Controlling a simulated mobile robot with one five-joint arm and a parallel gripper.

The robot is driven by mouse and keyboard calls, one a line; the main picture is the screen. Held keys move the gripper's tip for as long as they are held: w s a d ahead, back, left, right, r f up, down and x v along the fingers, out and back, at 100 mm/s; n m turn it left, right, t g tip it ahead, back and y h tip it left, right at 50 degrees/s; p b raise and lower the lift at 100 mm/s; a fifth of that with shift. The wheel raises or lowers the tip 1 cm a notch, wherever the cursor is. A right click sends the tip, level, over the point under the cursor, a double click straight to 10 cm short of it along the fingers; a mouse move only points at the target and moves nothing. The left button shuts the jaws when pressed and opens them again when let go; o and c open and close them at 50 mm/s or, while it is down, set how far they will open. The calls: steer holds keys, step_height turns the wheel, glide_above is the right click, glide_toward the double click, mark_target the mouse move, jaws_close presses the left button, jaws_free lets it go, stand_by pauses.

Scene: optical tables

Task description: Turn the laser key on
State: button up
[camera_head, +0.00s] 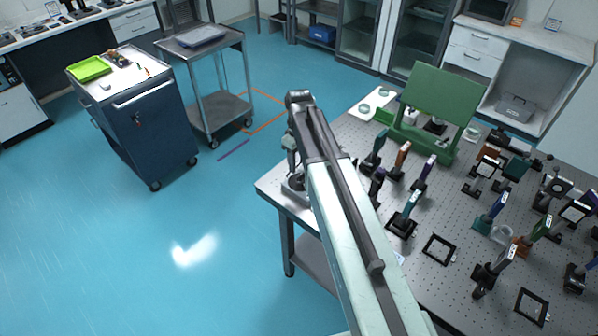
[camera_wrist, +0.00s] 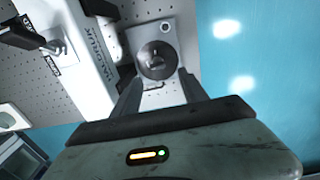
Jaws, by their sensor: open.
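A round dark key switch (camera_wrist: 157,60) sits on a grey plate (camera_wrist: 167,32) in the wrist view, with a small key shape at its middle. My gripper (camera_wrist: 158,82) is open, with its two dark fingers reaching towards the switch from below in the picture. The fingertips lie on either side of the switch's lower part; I cannot tell whether they touch it. Nothing is held. In the head view my gripper (camera_head: 291,163) points down at the left corner of the optical table (camera_head: 272,186), and my arm hides part of the area around it.
A pale labelled box (camera_wrist: 85,60) lies left of the switch. Several optic mounts, a green panel (camera_head: 440,95) and empty black frames (camera_head: 439,249) crowd the table to the right. A blue cart (camera_head: 150,125) and a grey trolley (camera_head: 222,108) stand left. Blue floor between is clear.

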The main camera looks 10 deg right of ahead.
mark_target(300, 175)
steer(key=f+b, duration=0.6)
steer(key=f, duration=0.1)
steer(key=shift+d, duration=0.2)
steer(key=shift+r, duration=0.1)
